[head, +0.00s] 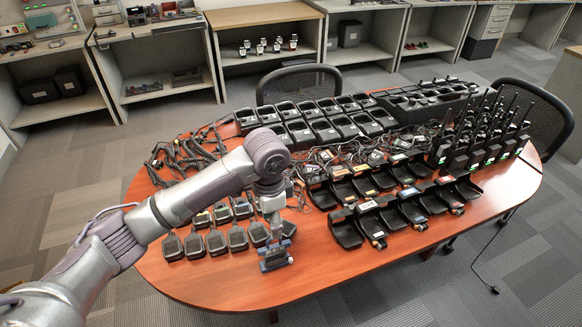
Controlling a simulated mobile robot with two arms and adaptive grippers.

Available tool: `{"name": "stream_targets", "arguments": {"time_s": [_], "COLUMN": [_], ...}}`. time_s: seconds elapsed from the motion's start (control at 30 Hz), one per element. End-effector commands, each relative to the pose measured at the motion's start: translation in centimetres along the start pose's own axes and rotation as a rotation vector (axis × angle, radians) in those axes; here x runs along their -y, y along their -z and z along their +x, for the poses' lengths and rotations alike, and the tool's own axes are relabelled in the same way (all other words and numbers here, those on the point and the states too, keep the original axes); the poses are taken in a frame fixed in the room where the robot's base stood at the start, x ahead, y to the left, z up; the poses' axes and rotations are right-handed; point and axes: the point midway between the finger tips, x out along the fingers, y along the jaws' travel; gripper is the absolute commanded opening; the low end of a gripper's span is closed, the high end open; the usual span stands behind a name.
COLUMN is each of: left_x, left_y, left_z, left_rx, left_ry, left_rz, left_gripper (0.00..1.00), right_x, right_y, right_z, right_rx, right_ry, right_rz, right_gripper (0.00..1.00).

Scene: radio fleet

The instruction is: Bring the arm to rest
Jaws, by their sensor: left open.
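My left arm (175,205) comes in from the lower left and reaches over the wooden table. Its left gripper (275,262) points down at the table's front part, open. I see nothing clearly held between its fingers. The gripper is beside a group of dark speaker microphones (237,238), close to the nearest ones. I cannot tell whether it touches any of them or the tabletop. My right gripper is not in view.
The oval table (215,280) also holds black charger trays (320,128), tangled cables (185,155), charging cups (345,232) and upright radios with antennas (485,140). Black chairs (298,80) stand behind and at right (540,108). The table's front edge is clear. Shelving (150,62) lines the back.

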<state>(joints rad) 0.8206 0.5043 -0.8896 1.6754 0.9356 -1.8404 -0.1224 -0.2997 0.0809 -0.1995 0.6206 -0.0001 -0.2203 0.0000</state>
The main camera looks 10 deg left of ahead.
Motion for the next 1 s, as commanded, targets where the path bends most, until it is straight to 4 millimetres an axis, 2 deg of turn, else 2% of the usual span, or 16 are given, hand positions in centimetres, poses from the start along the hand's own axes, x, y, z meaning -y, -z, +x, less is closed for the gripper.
{"name": "stream_targets", "arguments": {"time_s": [0.13,0.23,0.4,0.53,0.7,1.0], "left_x": [-0.2,-1.7,-7.4,-11.5,-14.5,-15.9], "left_y": [0.0,0.3,0.8,-0.1,-3.7,-10.6], "left_z": [0.2,1.3,4.6,6.2,7.3,7.9], "left_rx": [-0.002,-0.025,-0.145,-0.261,-0.348,-0.346], "left_ry": [-0.002,-0.013,-0.044,-0.057,-0.035,0.049], "left_rz": [0.001,0.005,-0.03,-0.14,-0.352,-0.61], "left_gripper": [0.52,0.52,0.52,0.52,0.52,0.52], "right_x": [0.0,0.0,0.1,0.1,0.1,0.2], "right_y": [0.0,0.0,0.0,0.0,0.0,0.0], "right_z": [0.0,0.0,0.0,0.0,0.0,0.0], "right_rx": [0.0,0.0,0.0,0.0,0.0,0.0], "right_ry": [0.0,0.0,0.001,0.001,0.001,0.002], "right_rz": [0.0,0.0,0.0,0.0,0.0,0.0], "right_gripper": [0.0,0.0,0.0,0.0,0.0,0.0]}}
